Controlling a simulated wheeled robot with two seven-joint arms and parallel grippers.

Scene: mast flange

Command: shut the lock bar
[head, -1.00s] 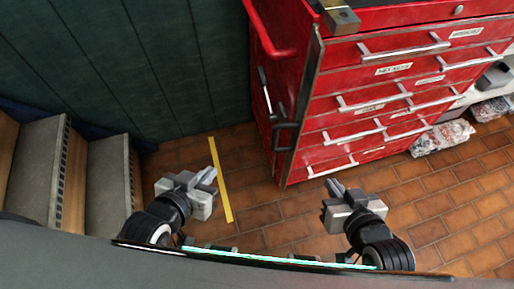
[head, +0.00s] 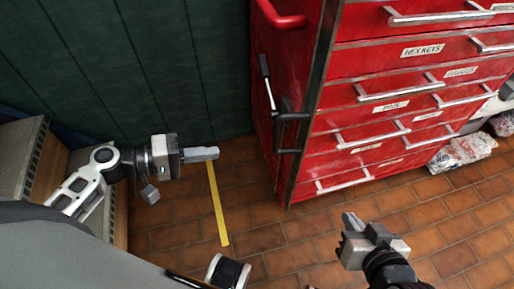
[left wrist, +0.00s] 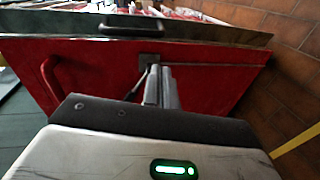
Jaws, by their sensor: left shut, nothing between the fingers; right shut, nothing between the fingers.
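A long dark bar (head: 322,95), which looks like the lock bar, runs down the front left corner of the red tool cabinet (head: 262,125). Dark brackets (head: 290,116) sit beside it. I cannot tell how far it stands from the drawer fronts. A lever with a black grip (head: 264,66) and silver shaft is on the cabinet's side. My left gripper (head: 212,153) is shut and empty, pointing right at the cabinet side, apart from it. In the left wrist view its fingers (left wrist: 162,88) appear before the red side panel. My right gripper (head: 350,221) is shut and empty, low before the drawers.
Labelled drawers with silver handles (head: 388,92) fill the cabinet front. A red side handle (head: 284,20) sticks out above. Steps (head: 22,150) stand at the left against a green wall (head: 150,70). A yellow strip (head: 217,205) lies on open tiled floor. Bags (head: 462,152) lie at the right.

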